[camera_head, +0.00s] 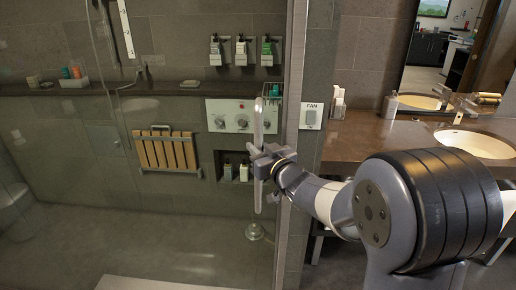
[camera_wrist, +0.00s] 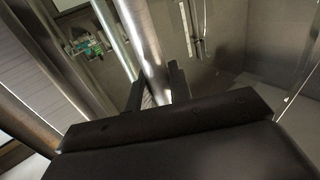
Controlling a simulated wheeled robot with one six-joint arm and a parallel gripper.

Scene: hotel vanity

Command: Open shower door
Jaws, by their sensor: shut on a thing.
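The glass shower door (camera_head: 200,215) spans the left of the head view, and its upright metal handle (camera_head: 258,130) stands near the door's right edge. My gripper (camera_head: 262,162) is at the middle of this handle. In the wrist view the silver handle bar (camera_wrist: 148,45) runs down between the two dark fingers of my gripper (camera_wrist: 157,85), which are shut on it. The exact contact is partly hidden by the gripper body. The door looks close to the metal door post (camera_head: 291,120); I cannot tell whether there is a gap.
Behind the glass are a wooden fold-down seat (camera_head: 167,151), a control panel (camera_head: 232,117) and dispensers (camera_head: 241,50). To the right stands the vanity counter (camera_head: 370,135) with a sink (camera_head: 475,144), close to my arm.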

